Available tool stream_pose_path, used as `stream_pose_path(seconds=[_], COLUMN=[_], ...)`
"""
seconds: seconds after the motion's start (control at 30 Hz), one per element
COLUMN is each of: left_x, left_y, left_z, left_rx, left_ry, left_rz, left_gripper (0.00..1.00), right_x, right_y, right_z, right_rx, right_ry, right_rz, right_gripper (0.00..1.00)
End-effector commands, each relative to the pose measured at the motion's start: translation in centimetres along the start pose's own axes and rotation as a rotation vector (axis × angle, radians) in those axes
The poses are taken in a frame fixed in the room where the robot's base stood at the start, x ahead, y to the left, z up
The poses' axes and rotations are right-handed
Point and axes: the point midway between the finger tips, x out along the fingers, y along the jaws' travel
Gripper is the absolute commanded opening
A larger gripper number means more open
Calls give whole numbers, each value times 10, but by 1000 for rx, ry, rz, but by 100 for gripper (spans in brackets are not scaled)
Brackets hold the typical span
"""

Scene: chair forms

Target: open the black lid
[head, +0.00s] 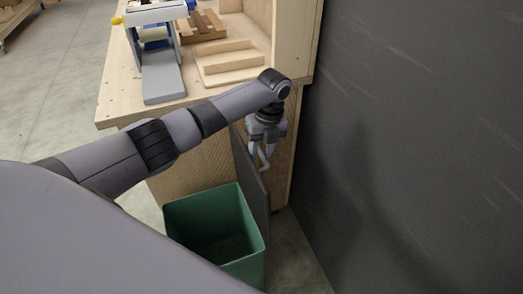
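A dark, thin panel (251,188), which looks like the black lid, stands steeply against the side of the wooden bench, just behind the green bin. Its upper part is partly hidden by my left gripper. My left gripper (262,160) points down at the panel's upper right, in front of the bench's wooden side. Its fingers are small in the picture; I cannot tell whether they are apart or touch the panel. My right gripper is not in view.
A green open bin (192,205) stands on the floor below my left arm. The wooden bench (118,85) carries a grey-and-white device (161,80), a wooden tray (232,63) and brown slats (203,27). A large dark wall (420,150) closes off the right side.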

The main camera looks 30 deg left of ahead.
Motion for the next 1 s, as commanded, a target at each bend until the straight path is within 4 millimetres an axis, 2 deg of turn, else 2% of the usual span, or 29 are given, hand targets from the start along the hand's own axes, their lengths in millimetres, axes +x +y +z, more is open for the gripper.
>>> stream_pose_path(seconds=[0.2, 0.4, 1.0], left_x=[-38, -61, -64], left_y=[0, 0, 0], left_z=[1, 1, 1], left_rx=[-1, 0, 0], left_ry=[-3, -3, -1], left_rz=[-4, -3, -2], left_gripper=[40, 40, 40], right_x=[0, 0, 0], right_y=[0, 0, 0], right_z=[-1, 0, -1], right_rx=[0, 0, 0], right_ry=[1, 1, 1], right_rz=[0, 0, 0], right_gripper=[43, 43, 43])
